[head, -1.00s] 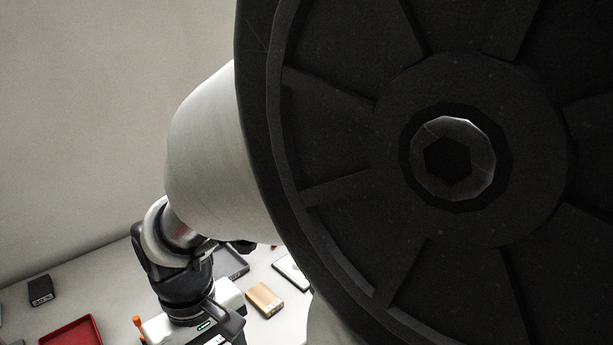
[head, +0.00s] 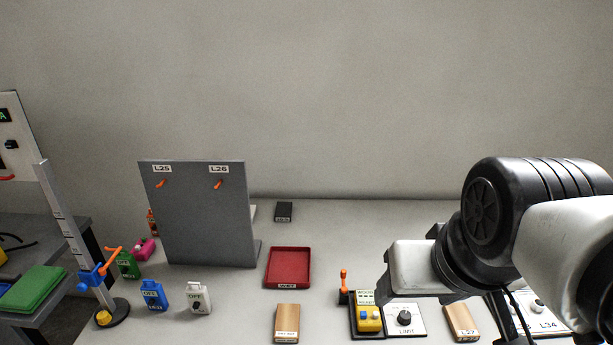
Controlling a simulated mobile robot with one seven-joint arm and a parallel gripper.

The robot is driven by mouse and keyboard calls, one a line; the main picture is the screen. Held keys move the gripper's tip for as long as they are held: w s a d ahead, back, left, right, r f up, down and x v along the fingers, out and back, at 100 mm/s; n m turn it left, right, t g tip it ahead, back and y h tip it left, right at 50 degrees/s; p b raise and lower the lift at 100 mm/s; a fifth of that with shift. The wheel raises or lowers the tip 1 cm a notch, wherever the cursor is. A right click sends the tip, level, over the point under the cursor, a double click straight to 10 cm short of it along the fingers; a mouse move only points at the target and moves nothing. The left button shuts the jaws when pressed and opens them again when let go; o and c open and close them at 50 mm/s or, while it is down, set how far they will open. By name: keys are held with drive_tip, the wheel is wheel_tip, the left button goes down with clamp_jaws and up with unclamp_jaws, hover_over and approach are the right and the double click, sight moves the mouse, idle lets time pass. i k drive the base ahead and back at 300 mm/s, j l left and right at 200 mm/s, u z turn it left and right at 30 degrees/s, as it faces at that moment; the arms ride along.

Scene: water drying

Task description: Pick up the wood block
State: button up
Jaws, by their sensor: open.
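Two wood-coloured blocks lie on the grey table. One wood block (head: 287,320) is at the front centre, with a white label too small to read. The other wood block (head: 460,320) is farther right, labelled L27. My gripper (head: 408,290) is at the right, its white hand above the table between the two blocks and nearer the L27 one. It is open and holds nothing that I can see. Its fingertips are hard to make out, and it touches neither block in the picture.
A red tray (head: 288,284) lies behind the centre block. A yellow-button box (head: 369,319) and a dial plate (head: 405,321) lie between the blocks.

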sight(462, 324)
drive_tip(key=k+l, duration=0.1)
drive_tip(key=l, duration=1.6)
drive_tip(key=k, duration=0.05)
